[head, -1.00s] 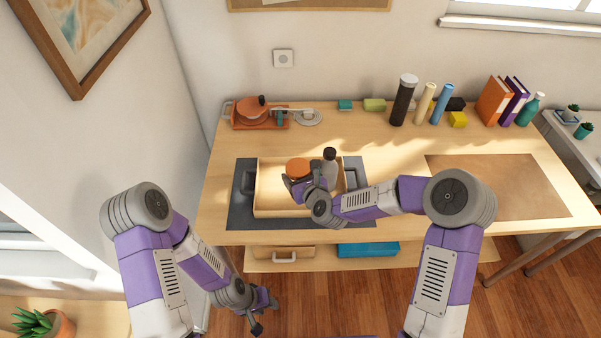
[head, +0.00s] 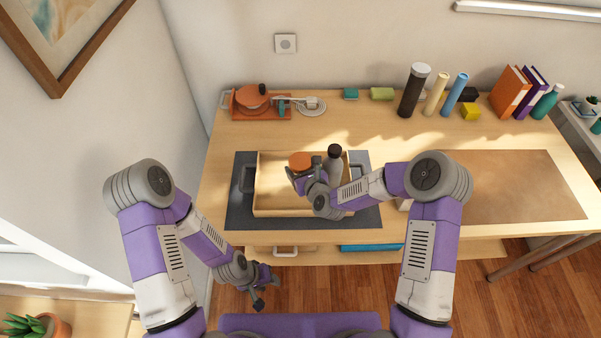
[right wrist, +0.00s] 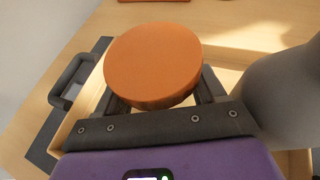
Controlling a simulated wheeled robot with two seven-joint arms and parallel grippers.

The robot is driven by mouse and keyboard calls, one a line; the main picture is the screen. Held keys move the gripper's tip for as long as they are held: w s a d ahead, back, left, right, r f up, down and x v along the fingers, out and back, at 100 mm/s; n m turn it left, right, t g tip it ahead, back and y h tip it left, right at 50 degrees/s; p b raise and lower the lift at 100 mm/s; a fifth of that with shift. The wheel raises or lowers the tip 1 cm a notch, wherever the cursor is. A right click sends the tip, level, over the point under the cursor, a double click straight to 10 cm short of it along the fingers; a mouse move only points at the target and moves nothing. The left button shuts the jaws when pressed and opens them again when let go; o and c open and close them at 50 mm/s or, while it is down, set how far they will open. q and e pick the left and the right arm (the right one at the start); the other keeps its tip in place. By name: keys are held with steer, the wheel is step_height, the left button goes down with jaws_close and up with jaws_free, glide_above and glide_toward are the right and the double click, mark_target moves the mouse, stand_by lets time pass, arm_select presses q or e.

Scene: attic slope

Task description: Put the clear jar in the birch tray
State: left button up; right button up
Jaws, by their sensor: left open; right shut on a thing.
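The clear jar shows mainly as its orange lid (head: 300,160), also large in the right wrist view (right wrist: 153,65); its body is mostly hidden. My right gripper (head: 303,177) is shut on the jar below the lid. The tray has dark handles and lies on a dark grey mat. My left gripper (head: 266,290) is open and empty, low in front of the table.
A grey bottle (head: 334,168) stands close right of the jar, apparently in the tray; its base is hidden. An orange pan-like item (head: 252,98), a cable, cylinders (head: 414,90) and books (head: 510,92) line the table's back. A brown mat (head: 515,185) at right is bare.

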steer(key=shift+f, duration=0.95)
steer(key=shift+f+b, duration=0.2)
steer(key=shift+b, duration=0.1)
steer(key=o, duration=0.8)
steer(key=shift+o, duration=0.2)
steer(key=shift+r, duration=0.1)
